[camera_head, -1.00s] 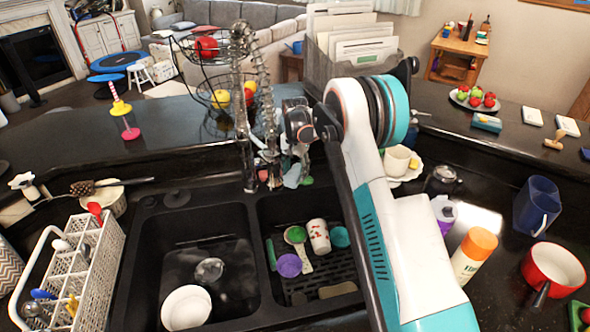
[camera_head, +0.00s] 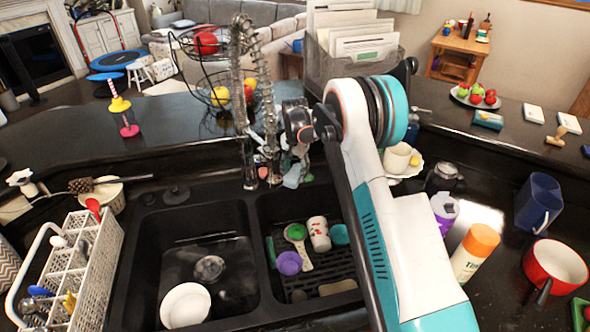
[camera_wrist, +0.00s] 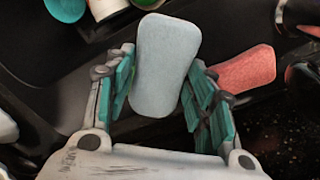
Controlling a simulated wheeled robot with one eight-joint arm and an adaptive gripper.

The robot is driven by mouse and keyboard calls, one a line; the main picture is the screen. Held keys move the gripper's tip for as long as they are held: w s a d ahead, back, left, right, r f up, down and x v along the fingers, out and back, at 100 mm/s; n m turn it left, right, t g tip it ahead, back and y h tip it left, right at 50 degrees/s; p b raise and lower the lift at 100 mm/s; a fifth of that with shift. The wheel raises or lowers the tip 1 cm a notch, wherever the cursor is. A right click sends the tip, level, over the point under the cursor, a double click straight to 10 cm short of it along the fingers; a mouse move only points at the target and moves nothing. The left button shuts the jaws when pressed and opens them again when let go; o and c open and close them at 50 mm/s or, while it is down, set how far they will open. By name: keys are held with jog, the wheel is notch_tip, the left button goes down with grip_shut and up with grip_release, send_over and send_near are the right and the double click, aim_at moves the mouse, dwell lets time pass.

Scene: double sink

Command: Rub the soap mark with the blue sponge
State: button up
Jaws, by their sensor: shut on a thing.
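In the wrist view the light blue sponge (camera_wrist: 166,65) stands between the two teal fingers of my gripper (camera_wrist: 163,85), which is shut on it. The sponge sticks out well past the fingertips. In the head view a small pale blue patch of the sponge (camera_head: 292,178) shows behind the double sink, beside the faucet; my arm and the faucet partly hide my gripper there. I cannot make out the soap mark for certain in either view. A bright patch on the right counter may be only a reflection.
A red sponge (camera_wrist: 246,70) lies right of my gripper. The right basin holds a white cup (camera_head: 318,233), a purple cup (camera_head: 288,263) and a teal cup (camera_head: 340,234). The left basin holds a white bowl (camera_head: 185,306). The coil faucet (camera_head: 246,110) stands close to my gripper.

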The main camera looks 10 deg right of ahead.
jog(key=shift+f, duration=0.3)
jog(key=shift+d+r+b, duration=0.1)
jog(key=shift+d+b, duration=0.4)
jog(key=shift+d, duration=1.3)
jog(key=shift+d+b, duration=0.6)
jog(key=shift+d, duration=1.1)
jog(key=shift+a+b, duration=0.6)
jog(key=shift+a, duration=3)
jog(key=shift+d+r+p, duration=0.1)
jog(key=shift+r+p, duration=1.1)
jog(key=shift+r, duration=1.75)
